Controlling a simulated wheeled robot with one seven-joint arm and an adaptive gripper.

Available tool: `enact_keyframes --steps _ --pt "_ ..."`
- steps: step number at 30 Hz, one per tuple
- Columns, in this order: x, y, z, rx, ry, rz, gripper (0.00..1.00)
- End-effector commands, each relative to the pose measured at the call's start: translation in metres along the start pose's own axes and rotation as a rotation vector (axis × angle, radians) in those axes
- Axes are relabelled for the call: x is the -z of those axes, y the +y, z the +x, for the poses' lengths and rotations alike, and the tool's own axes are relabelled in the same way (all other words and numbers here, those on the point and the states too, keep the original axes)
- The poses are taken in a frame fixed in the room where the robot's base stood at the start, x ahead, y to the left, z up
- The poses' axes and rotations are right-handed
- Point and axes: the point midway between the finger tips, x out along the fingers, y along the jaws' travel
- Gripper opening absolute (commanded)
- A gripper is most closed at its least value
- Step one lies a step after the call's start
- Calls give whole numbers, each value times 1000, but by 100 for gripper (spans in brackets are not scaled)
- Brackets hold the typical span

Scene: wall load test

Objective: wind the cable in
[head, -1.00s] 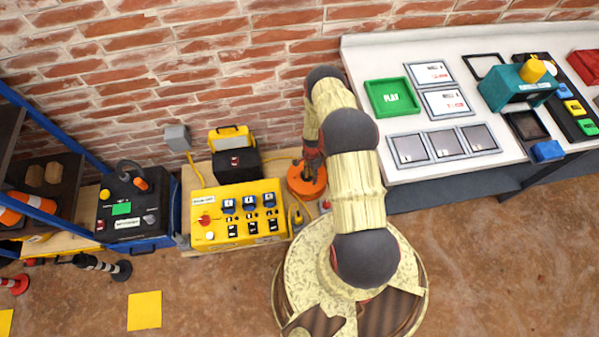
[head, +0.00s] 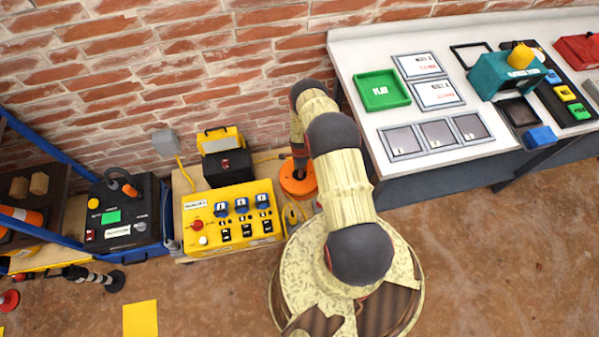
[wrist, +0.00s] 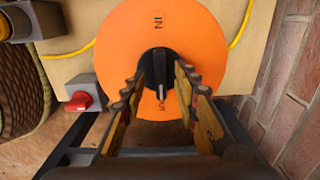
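The orange cable reel (head: 297,183) stands on the board by the wall, just right of the yellow control box. In the wrist view its orange disc (wrist: 205,40) faces me, with "IN" printed on it and a black hub with a raised bar (wrist: 160,75) in the middle. My gripper (wrist: 160,72) is open, with one finger on each side of the bar; I cannot tell whether they touch it. The yellow cable (wrist: 241,25) runs past the disc at the right, and a piece also shows at the left. In the head view my arm partly hides the reel.
A red switch (wrist: 79,101) on a grey box sits left of the reel in the wrist view, and the brick wall (wrist: 298,80) is close on the right. The yellow control box (head: 233,215) and a black case (head: 228,168) stand left of the reel; the white bench (head: 375,60) is to the right.

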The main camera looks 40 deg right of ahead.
Motion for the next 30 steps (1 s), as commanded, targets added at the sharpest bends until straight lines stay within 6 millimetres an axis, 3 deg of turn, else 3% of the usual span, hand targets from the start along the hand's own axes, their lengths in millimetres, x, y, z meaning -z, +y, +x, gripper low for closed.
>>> enact_keyframes --steps 12,27,30 --pt "0 0 8 1 0 -1 30" --pt "0 0 8 0 0 -1 1" --pt "0 0 8 0 0 -1 0"
